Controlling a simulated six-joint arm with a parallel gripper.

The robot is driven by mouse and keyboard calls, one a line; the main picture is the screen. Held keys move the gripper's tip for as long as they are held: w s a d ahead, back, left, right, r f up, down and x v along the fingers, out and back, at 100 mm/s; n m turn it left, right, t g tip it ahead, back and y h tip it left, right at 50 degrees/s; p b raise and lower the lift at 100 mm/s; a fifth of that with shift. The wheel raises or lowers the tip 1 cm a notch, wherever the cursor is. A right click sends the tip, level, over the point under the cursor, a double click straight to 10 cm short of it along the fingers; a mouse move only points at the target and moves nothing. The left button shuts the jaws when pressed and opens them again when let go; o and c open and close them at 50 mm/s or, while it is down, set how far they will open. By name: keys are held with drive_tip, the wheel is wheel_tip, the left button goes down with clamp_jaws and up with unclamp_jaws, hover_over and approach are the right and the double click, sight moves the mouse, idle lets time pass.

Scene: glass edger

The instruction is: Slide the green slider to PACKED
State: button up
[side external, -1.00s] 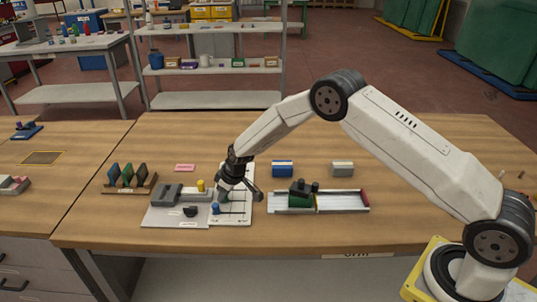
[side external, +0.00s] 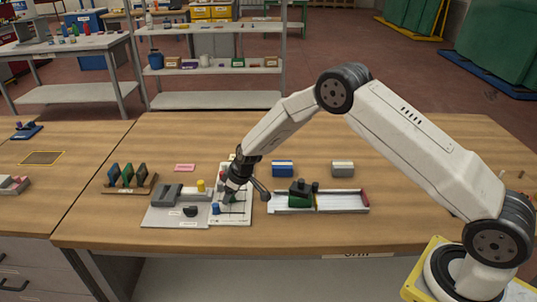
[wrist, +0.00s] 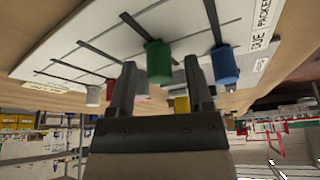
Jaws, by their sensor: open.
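The white slider board (side external: 232,222) lies on the bench, with dark slots across it. In the wrist view the green slider (wrist: 158,62) is an upright peg between the two fingers of my gripper (wrist: 160,68), with gaps visible on both sides. My gripper is open and also shows low over the board in the side view (side external: 230,192), where it partly hides the green slider. The blue slider (wrist: 224,65) is just outside the right finger; it also shows in the side view (side external: 216,208). The PACKED label (wrist: 264,16) is at one board edge, beside a DUE label.
A grey fixture with a yellow peg (side external: 201,186) stands left of the board. A rack of coloured plates (side external: 128,178) is farther left. A rail tray with a green block (side external: 299,197) is close on the right. Blue (side external: 282,168) and grey (side external: 342,168) blocks stand behind it.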

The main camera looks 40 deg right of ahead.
sight(242, 204)
drive_tip(key=shift+v, duration=3.35)
drive_tip(key=shift+s+d+r, duration=0.1)
drive_tip(key=shift+s+r, duration=0.1)
drive_tip(key=shift+r, duration=0.3)
drive_tip(key=s+d+r+m+h, duration=0.1)
drive_tip(key=s+r, duration=0.3)
drive_tip(key=s, duration=1)
drive_tip(key=s+d+r+m+g, duration=0.1)
drive_tip(key=s+d+r+m, duration=0.1)
drive_tip(key=s, duration=1.2)
wheel_tip(242, 204, up, 2)
drive_tip(key=shift+s+d+m+g+h, duration=0.2)
drive_tip(key=shift+s+m+g+h, duration=0.15)
drive_tip(key=shift+m, duration=0.35)
drive_tip(key=shift+w, duration=0.15)
